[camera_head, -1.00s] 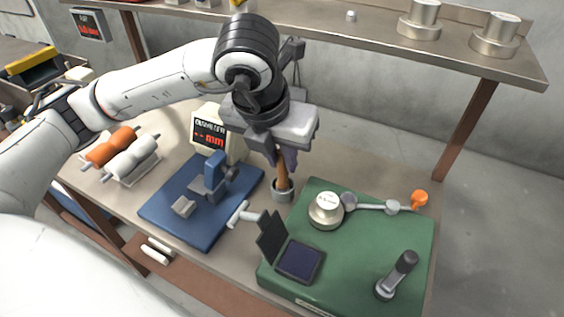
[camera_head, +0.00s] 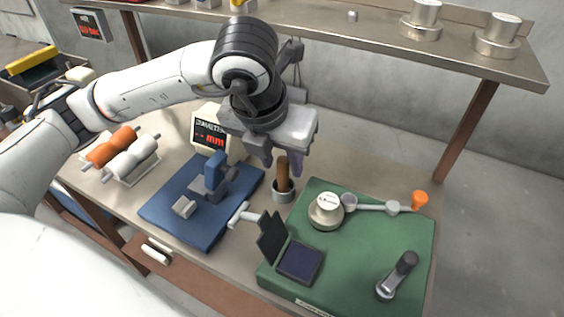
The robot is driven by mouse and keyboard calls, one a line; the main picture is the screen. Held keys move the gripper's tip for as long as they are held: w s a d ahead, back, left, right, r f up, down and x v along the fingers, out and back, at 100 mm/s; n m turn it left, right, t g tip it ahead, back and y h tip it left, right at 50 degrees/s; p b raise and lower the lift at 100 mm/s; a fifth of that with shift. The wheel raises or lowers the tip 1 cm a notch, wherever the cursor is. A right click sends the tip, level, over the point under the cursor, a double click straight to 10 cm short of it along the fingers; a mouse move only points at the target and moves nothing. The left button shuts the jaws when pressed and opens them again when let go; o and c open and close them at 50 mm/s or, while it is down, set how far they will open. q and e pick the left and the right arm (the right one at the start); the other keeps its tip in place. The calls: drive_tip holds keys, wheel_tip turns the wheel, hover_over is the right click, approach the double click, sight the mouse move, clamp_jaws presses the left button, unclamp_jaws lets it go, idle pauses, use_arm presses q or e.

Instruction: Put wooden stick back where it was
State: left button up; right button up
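The wooden stick (camera_head: 283,172) is brown and stands nearly upright in a small grey metal cup (camera_head: 283,192) on the table, between the blue mat and the green mat. My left gripper (camera_head: 282,160) is above and just behind the stick, pointing down. Its fingers look spread to either side of the stick's top, with the stick not clamped between them. The stick's lower end is hidden inside the cup. My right gripper is not in view.
A blue mat (camera_head: 160,209) holds a blue measuring device (camera_head: 214,175). A display (camera_head: 209,132) stands behind it. A green mat (camera_head: 372,239) carries a round weight (camera_head: 326,211), an open black case (camera_head: 300,261) and a handled tool (camera_head: 397,276). A shelf (camera_head: 330,32) runs behind.

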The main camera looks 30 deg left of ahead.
use_arm(q)
drive_tip(key=v, duration=1)
drive_tip(key=shift+p, duration=0.35)
